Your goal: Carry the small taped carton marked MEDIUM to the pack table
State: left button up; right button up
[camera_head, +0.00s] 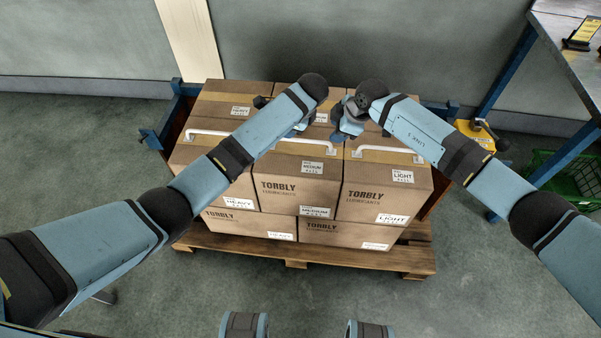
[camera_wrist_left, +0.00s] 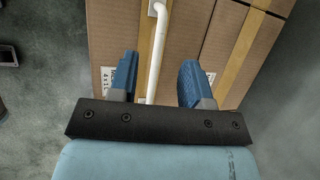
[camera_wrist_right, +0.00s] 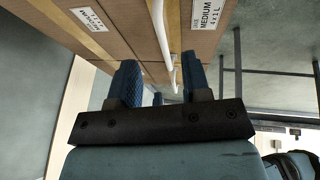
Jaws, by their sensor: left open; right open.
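The carton marked MEDIUM (camera_head: 287,175) stands in the middle of the front row of the stack, between HEAVY and LIGHT cartons. Its MEDIUM label also shows on its top. My left gripper (camera_head: 303,128) is above the stack, partly hidden by my arm; in the left wrist view its open fingers (camera_wrist_left: 158,82) straddle a white handle (camera_wrist_left: 160,45) without closing. My right gripper (camera_head: 345,124) is over the back of the middle cartons; in the right wrist view its open fingers (camera_wrist_right: 160,82) have a white handle (camera_wrist_right: 162,35) between them, near a MEDIUM label (camera_wrist_right: 207,14).
The cartons stand on a wooden pallet (camera_head: 285,254) with blue-ended rails at its sides. A grey-topped table (camera_head: 548,22) with blue legs, possibly the pack table, stands at the far right. A green crate (camera_head: 560,180) is beneath it.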

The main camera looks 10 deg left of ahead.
aim_at(324, 142)
pick_arm(q)
jog(key=x, duration=0.9)
jog(key=shift+a+f, duration=0.15)
jog(key=shift+f, duration=0.1)
pick_arm(e)
jog(key=x, duration=0.9)
jog(key=shift+a+f, duration=0.15)
jog(key=shift+f, duration=0.15)
pick_arm(q)
grip_shut()
pick_arm(e)
grip_shut()
pick_arm(q)
jog(key=shift+w+r, duration=0.2)
jog(key=shift+w, duration=0.05)
pick_arm(e)
jog(key=shift+w+a+r, duration=0.1)
jog(key=shift+w+r, duration=0.1)
jog(key=shift+r, duration=0.1)
